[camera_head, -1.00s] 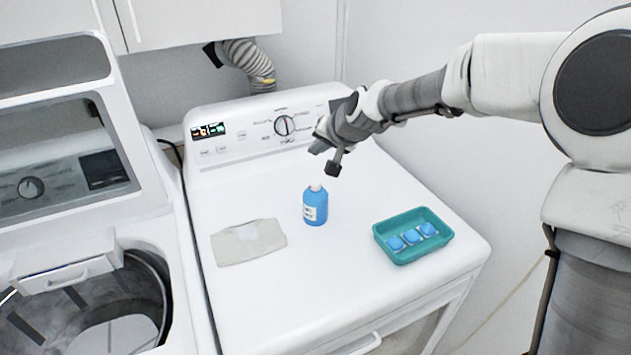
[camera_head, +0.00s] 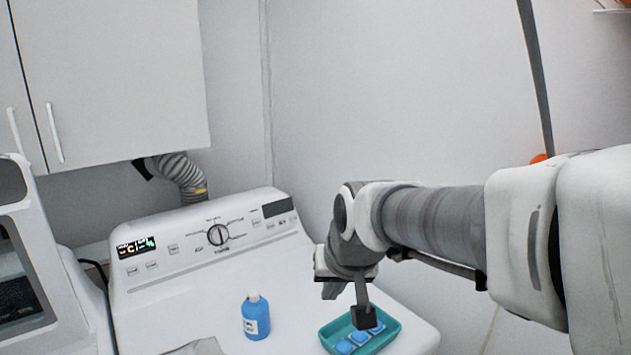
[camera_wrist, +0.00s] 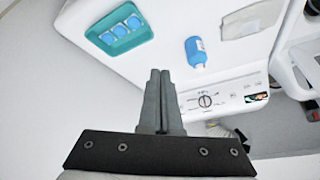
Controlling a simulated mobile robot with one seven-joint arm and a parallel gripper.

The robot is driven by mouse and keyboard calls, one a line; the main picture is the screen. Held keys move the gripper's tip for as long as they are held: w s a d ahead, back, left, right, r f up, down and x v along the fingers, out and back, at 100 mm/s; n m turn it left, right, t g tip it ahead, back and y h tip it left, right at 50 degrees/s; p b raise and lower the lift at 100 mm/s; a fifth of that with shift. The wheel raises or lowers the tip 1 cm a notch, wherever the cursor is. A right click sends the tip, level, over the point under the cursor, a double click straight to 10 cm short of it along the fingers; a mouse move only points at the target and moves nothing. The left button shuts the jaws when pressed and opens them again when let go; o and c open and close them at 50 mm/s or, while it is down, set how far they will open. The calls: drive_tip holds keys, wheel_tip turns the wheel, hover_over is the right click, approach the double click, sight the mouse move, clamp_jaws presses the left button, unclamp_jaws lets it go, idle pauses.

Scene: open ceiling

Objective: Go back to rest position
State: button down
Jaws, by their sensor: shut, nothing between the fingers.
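My gripper (camera_head: 364,318) is at the right of the head view, above the dryer and in front of the teal tray as seen there. In the wrist view its two fingers (camera_wrist: 160,75) lie together, with nothing between them. My arm reaches in from the right edge. A blue bottle (camera_head: 256,318) with a white cap stands upright on the dryer, left of the gripper and apart from it. It also shows in the wrist view (camera_wrist: 195,52).
The teal tray (camera_head: 391,336) holds several blue blocks on the white dryer top (camera_head: 190,322). A folded cloth (camera_head: 200,347) lies left of the bottle, partly cut off. A washer (camera_head: 40,290) stands at left. Cabinets (camera_head: 110,75) and a grey hose (camera_head: 180,176) are behind.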

drive_tip(key=s+d+h, duration=0.1)
drive_tip(key=s+d, duration=1)
drive_tip(key=s, duration=0.5)
drive_tip(key=shift+s+d+m+h, duration=0.2)
drive_tip(key=shift+m+h, duration=0.1)
drive_tip(key=shift+m, duration=0.1)
